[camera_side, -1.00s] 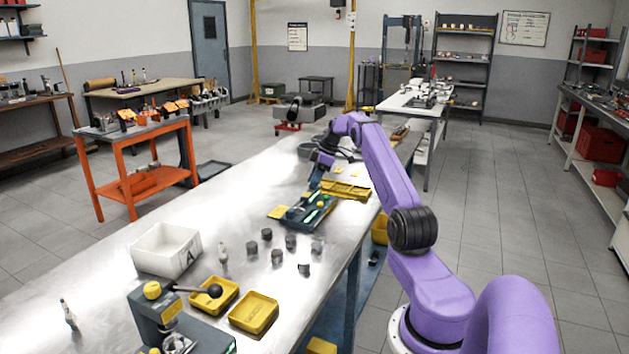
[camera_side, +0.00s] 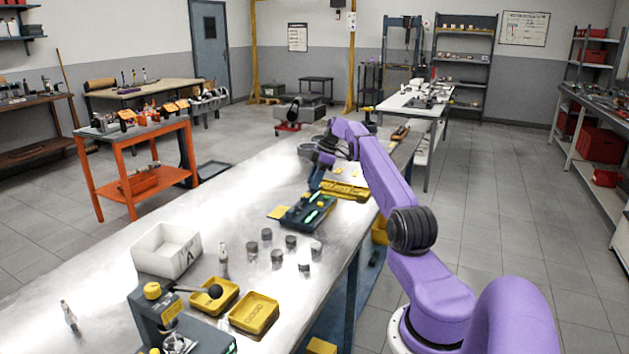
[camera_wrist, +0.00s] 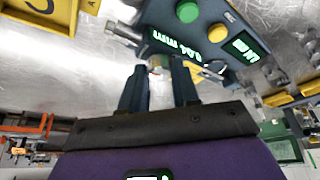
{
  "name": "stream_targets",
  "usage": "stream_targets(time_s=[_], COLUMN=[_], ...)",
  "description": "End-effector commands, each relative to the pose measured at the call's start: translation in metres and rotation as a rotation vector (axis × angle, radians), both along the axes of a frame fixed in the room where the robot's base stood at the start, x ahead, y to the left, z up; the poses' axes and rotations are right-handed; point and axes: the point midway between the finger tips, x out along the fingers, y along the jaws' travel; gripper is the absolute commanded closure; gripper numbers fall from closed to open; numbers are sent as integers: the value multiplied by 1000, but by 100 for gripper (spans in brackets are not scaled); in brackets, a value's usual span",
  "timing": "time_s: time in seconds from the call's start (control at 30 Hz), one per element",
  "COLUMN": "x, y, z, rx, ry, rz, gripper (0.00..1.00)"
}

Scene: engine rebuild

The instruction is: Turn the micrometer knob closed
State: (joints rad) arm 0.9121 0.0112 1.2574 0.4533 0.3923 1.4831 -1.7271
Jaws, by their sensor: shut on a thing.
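The micrometer station (camera_side: 308,211) is a dark box on the steel bench, with lit green displays. In the wrist view, the station (camera_wrist: 210,50) shows a green button, a yellow button and upside-down green digits. Its small pale knob (camera_wrist: 158,62) sticks out between my fingers, at the edge facing me. My gripper (camera_wrist: 159,72) is shut on the knob, with one dark finger on each side. The fingers partly hide the knob, so its turn angle cannot be read. In the side view, my gripper (camera_side: 315,184) points down at the station's far end.
A yellow tray (camera_side: 345,190) lies close to the station's far right. Several grey cylinders (camera_side: 278,257) stand nearer the camera. A white bin (camera_side: 166,250), yellow trays (camera_side: 254,314) and a lever tool (camera_side: 160,308) fill the front.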

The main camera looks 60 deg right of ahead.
Motion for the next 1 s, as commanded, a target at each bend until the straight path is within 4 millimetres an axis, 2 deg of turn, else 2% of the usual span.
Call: stream_targets(time_s=[0.13,0.17,0.2,0.23,0.57,0.9,1.0], x=[-2,-2,-2,-2,-1,-1,-3], y=[-1,-1,-1,-1,0,-1,1], z=[-1,-1,-1,-1,1,30,33], rx=[1,1,1,1,0,-1,2], ry=[6,6,6,6,1,2,5], rz=[-1,-1,-1,-1,-2,-1,-1], gripper=[100,60,47,44,44,44,44])
